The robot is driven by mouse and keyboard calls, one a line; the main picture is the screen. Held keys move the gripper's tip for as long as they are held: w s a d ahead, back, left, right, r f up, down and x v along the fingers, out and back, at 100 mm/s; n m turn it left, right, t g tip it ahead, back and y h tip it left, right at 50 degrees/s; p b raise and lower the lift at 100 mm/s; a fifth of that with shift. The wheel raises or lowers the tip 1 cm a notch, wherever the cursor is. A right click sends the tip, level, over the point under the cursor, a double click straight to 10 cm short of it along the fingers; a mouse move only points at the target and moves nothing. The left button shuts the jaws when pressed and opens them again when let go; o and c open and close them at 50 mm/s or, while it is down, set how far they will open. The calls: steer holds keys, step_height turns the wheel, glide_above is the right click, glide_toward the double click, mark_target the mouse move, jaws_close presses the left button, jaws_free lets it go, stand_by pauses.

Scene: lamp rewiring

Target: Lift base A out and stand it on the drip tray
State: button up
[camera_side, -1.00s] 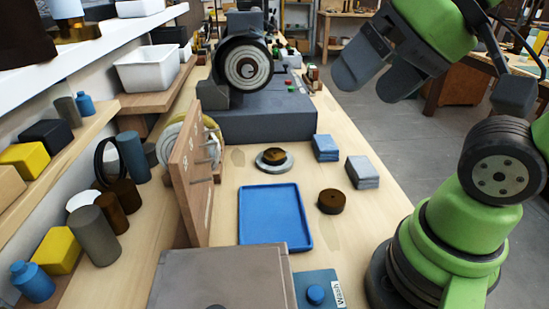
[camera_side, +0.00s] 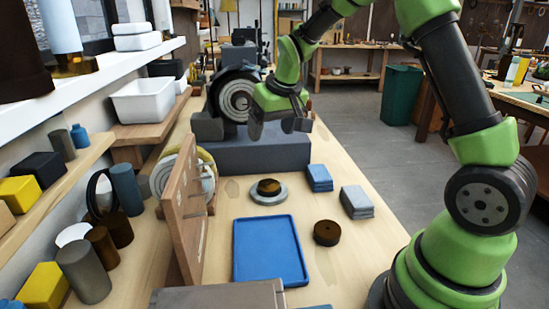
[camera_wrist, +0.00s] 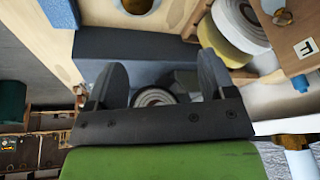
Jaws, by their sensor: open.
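A blue rectangular tray (camera_side: 269,249), which looks like the drip tray, lies empty on the bench. Two dark brown round bases are in view, and I cannot tell which is base A. One brown base (camera_side: 268,187) sits on a pale round plate (camera_side: 269,199); the other brown base (camera_side: 327,233) stands directly on the bench, right of the tray. My gripper (camera_side: 277,125) is open and empty, high over the dark grey machine behind the tray. Its two fingers also show apart in the wrist view (camera_wrist: 160,78), with nothing between them.
A grey box (camera_side: 220,296) stands at the front edge of view. A wooden upright board (camera_side: 187,210) stands left of the tray. Blue pads (camera_side: 319,177) and grey pads (camera_side: 356,202) lie at right. The grey machine (camera_side: 250,155) blocks the back.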

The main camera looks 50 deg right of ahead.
steer(key=g, duration=0.1)
glide_toward(269, 185)
steer(key=shift+w+f, duration=0.15)
steer(key=shift+x, duration=3.95)
steer(key=shift+c, duration=0.4)
steer(key=c, duration=0.6)
steer(key=shift+d+r, duration=0.1)
steer(key=shift+r, duration=2.45)
